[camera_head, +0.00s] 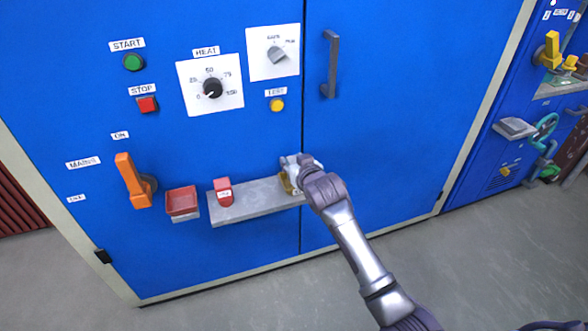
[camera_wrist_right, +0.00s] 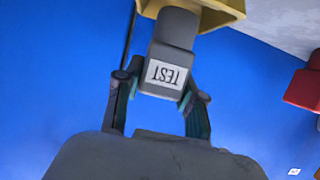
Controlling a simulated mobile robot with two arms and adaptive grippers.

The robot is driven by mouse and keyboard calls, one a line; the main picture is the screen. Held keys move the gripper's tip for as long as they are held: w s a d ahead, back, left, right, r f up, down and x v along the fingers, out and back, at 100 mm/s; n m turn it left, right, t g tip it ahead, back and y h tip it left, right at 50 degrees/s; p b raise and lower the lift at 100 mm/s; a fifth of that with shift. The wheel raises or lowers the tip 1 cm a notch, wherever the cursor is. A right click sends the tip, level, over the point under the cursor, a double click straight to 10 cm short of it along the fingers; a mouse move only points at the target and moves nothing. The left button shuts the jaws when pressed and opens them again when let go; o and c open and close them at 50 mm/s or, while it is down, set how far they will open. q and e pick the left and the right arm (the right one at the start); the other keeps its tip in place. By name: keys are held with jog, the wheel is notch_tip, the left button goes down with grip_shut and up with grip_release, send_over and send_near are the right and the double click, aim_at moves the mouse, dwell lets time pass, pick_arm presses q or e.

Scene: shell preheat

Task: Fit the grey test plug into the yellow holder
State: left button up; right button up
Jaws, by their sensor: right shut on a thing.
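The grey test plug (camera_wrist_right: 172,60) carries a white TEST label, upside down in the right wrist view. My right gripper (camera_wrist_right: 158,98) is shut on it, with one finger on each side of the labelled block. The plug's far end meets the yellow holder (camera_wrist_right: 215,12) at the top of that view; I cannot tell how deep it sits. In the head view my right gripper (camera_head: 293,170) is at the right end of the grey shelf and covers most of the yellow holder (camera_head: 287,184). The plug is hard to make out there. My left gripper is not in view.
The grey shelf (camera_head: 255,202) projects from the blue cabinet. A red plug (camera_head: 223,190) stands on its left part and also shows in the wrist view (camera_wrist_right: 304,88). A red tray (camera_head: 181,202) and an orange mains lever (camera_head: 133,180) are further left.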

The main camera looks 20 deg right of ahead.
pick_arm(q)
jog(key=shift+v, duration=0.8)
pick_arm(e)
jog(key=shift+f, duration=0.8)
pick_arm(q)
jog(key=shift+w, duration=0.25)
pick_arm(e)
jog(key=shift+f, duration=0.35)
jog(key=o, duration=1.2)
jog(key=shift+c, duration=0.2)
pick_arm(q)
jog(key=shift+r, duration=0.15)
